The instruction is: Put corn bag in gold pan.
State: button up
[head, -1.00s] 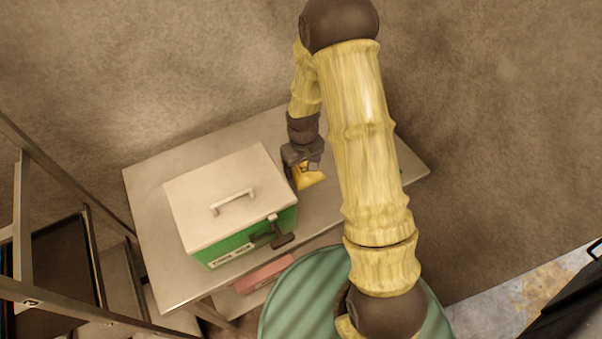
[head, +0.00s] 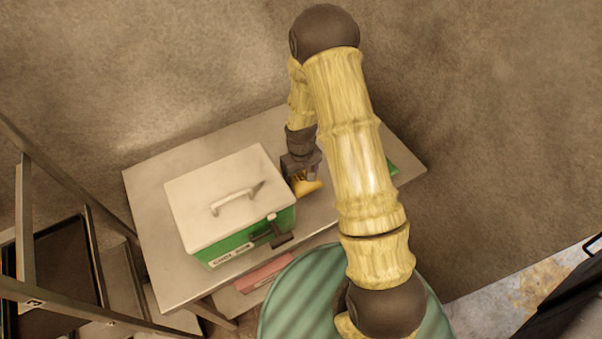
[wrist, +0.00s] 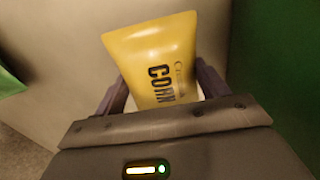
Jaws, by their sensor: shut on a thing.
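The yellow corn bag (wrist: 153,60), with dark "CORN" lettering, is held between the fingers of my gripper (wrist: 163,95) in the wrist view. In the head view the bag (head: 308,187) shows as a small yellow patch below my gripper (head: 301,172). The gripper is shut on the bag, over the table just right of the green and white box. I cannot tell whether the bag touches the tabletop. I see no gold pan in either view.
A green box with a white lid and handle (head: 232,200) stands on the metal table (head: 150,190). Another green thing (head: 391,169) lies at the table's right, partly behind my arm. A dark metal rack (head: 50,235) stands at left. A pink box (head: 263,273) is below the table.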

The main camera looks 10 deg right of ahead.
aim_at(301, 173)
jog(key=shift+f, duration=0.15)
jog(key=o, duration=1.2)
notch_tip(301, 173, up, 12)
jog(key=b, duration=0.2)
jog(key=shift+r+b, duration=0.2)
jog(key=shift+b, duration=0.15)
